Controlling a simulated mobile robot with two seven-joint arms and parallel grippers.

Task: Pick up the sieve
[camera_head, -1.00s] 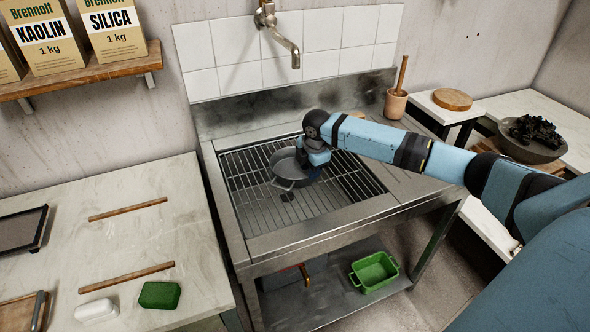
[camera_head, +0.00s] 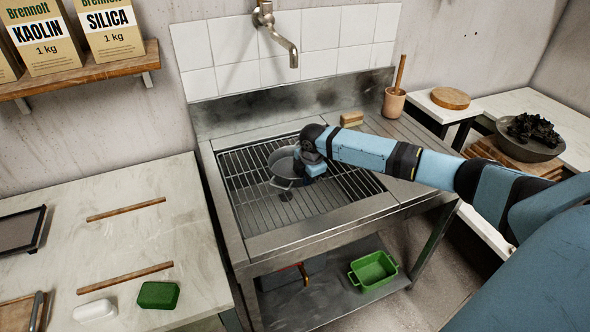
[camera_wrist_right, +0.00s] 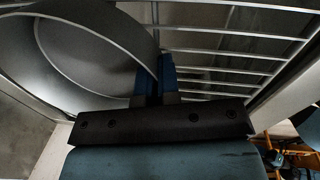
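The sieve (camera_head: 281,163) is a grey round pan-like vessel with small side handles. It appears upright at the metal rack over the sink; I cannot tell whether it is touching the rack. My right gripper (camera_head: 303,172) is at its right side, its fingers mostly hidden by the wrist in the head view. In the right wrist view, the blue fingers (camera_wrist_right: 156,82) are close together with the thin wall of the sieve (camera_wrist_right: 85,50) between them. My left gripper is not in view.
The sink rack (camera_head: 330,200) has clear room in front and right of the sieve. A tap (camera_head: 290,50) hangs above the back. A sponge-like block (camera_head: 351,119) lies behind my arm. A green basin (camera_head: 373,271) is on the lower shelf.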

